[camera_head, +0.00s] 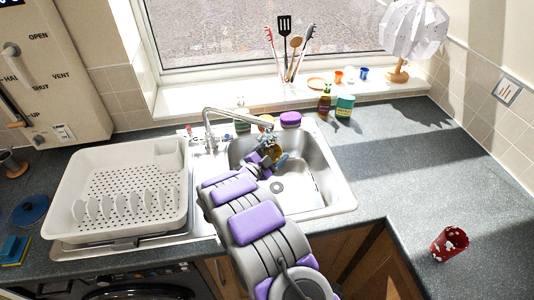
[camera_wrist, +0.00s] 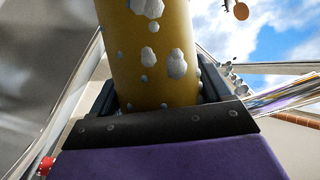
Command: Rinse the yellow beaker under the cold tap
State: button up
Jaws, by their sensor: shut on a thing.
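The yellow beaker (camera_wrist: 150,50) has foam-like white and grey blobs on its side. It fills the upper middle of the wrist view, between the two dark fingers of my gripper (camera_wrist: 158,95), which is shut on it. In the head view the beaker (camera_head: 271,149) is small and partly hidden by my gripper (camera_head: 268,157), over the sink basin. The tap (camera_head: 208,125) stands behind the sink's left part, its spout arching right to end just above and behind the beaker. I cannot tell whether water runs. The beaker's rim and inside are not clear.
The steel sink (camera_head: 318,185) surrounds my gripper. A white dish rack (camera_head: 75,180) stands left. A red beaker (camera_head: 449,244) with white blobs is on the right counter. Bottles (camera_head: 325,102) and a purple-lidded tub (camera_head: 290,119) stand behind the sink. The right counter is mostly clear.

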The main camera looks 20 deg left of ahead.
jog(key=shift+d, duration=0.15)
jog(key=shift+w+d, duration=0.1)
jog(key=shift+d, duration=0.25)
jog(key=shift+a, duration=0.15)
jog(key=shift+a, duration=0.4)
jog(key=shift+d, duration=0.25)
jog(key=shift+d, duration=0.25)
jog(key=shift+a, duration=0.15)
jog(key=shift+a, duration=0.35)
jog(key=shift+d, duration=0.3)
